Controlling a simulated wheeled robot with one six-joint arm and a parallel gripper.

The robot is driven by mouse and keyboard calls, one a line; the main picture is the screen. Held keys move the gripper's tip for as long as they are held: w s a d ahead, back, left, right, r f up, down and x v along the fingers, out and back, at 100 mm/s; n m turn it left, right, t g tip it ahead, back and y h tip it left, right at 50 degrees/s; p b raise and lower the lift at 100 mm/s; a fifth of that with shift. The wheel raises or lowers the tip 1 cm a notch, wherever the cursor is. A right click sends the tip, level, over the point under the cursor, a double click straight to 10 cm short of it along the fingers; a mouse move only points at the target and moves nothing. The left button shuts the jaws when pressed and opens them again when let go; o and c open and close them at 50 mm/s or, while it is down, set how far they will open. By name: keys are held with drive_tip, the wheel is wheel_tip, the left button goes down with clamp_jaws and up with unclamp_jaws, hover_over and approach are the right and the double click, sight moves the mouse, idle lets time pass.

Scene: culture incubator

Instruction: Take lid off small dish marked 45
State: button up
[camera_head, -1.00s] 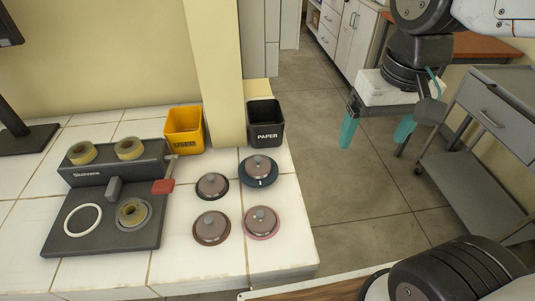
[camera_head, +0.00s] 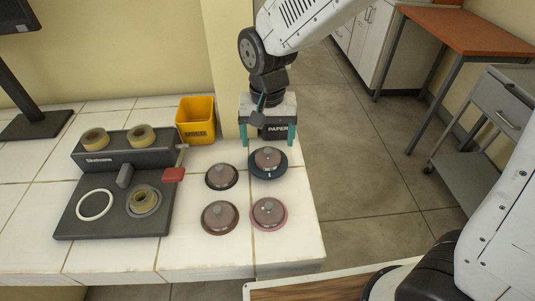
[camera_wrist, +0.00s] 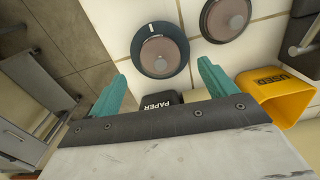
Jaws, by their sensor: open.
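Several small round dishes with translucent brownish knobbed lids stand on the white tiled counter. One has a dark blue base (camera_head: 269,175), at the back right of the group. A black-based dish (camera_head: 221,186) is to its left, a brown-based dish (camera_head: 219,231) at front left and a pink-based dish (camera_head: 268,225) at front right. The marks are too small to read, so I cannot tell which is 45. All lids are on. My gripper (camera_head: 268,136) is open and empty, behind the blue dish. The wrist view shows the blue dish (camera_wrist: 143,64) beyond and between my teal fingers (camera_wrist: 160,76).
A black PAPER bin (camera_head: 279,134) is partly hidden behind my gripper. A yellow USED bin (camera_head: 196,120) stands left of it. A dark grey device (camera_head: 112,205) with tape-like rolls fills the counter's left. A pillar rises behind the bins; the floor is open to the right.

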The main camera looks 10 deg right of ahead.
sight(268, 150)
drive_tip(key=f, duration=0.4)
drive_tip(key=shift+w+f, duration=0.1)
drive_tip(key=shift+w, duration=0.15)
drive_tip(key=c, duration=1)
drive_tip(key=shift+c, duration=0.2)
